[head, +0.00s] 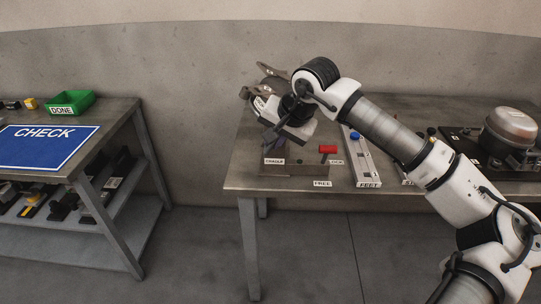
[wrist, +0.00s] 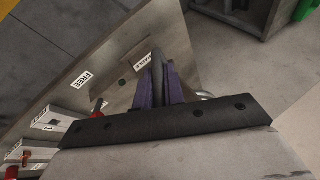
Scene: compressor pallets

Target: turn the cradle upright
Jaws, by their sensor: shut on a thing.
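The cradle (head: 268,84) is at the left end of the right-hand table, above a base marked CRADLE (head: 275,161). Its grey and brown upper part is tilted. My gripper (head: 277,118) is at it in the head view and hides part of it. In the wrist view, the purple fingers of my gripper (wrist: 158,88) are shut on a rounded dark grey bar (wrist: 157,64), which looks like the cradle's handle. The red lever (head: 327,149) on the base lies between the LOCK and FREE labels; it also shows in the wrist view (wrist: 97,108).
To the right are a FEET rack (head: 363,170) and a dark pallet (head: 467,142) bearing a domed compressor (head: 509,130). My arm crosses over these. A separate table at left holds a blue CHECK mat (head: 42,148) and a green DONE bin (head: 72,103). A floor gap separates the tables.

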